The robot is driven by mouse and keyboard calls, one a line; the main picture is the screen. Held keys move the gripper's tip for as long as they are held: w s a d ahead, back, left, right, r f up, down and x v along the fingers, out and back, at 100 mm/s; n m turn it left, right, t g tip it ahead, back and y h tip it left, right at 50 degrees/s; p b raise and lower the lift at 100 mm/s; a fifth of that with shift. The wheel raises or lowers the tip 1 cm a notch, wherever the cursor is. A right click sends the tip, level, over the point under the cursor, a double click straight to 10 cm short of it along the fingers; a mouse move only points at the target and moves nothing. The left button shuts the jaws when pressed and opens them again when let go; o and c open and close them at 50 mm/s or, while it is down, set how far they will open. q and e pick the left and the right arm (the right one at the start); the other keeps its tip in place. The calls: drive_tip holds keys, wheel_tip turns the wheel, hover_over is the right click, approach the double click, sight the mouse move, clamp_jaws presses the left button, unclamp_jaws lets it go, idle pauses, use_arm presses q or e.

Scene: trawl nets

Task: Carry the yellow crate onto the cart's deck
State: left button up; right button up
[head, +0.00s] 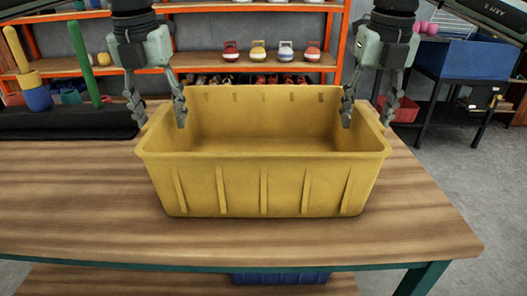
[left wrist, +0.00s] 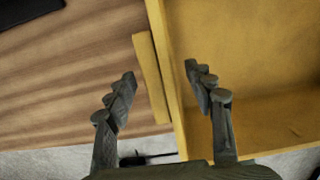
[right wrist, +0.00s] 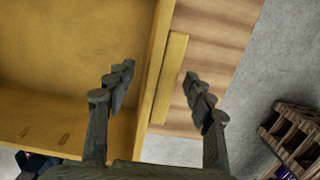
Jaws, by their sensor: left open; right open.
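The yellow crate (head: 264,188) stands upright and empty on the wooden table, its long side facing me. My left gripper (head: 160,118) is open at the crate's left end, one finger inside and one outside the wall. In the left wrist view the crate's rim and end ledge (left wrist: 152,78) lie between the open fingers. My right gripper (head: 366,115) is open at the right end in the same way. In the right wrist view the right end ledge (right wrist: 170,78) lies between its fingers. Neither gripper is closed on the crate. I cannot clearly identify the cart.
The wooden table (head: 430,220) has bare room at the crate's left and right. A black mat (head: 60,122) with pegs and cups lies at back left. A blue bin (head: 450,62) on a dark frame stands back right.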

use_arm(q)
drive_tip(key=shift+f, duration=0.15)
use_arm(e)
drive_tip(key=shift+f, duration=0.1)
use_arm(q)
drive_tip(key=shift+c, duration=0.2)
use_arm(e)
drive_tip(key=shift+c, duration=0.2)
use_arm(q)
clamp_jaws()
use_arm(e)
clamp_jaws()
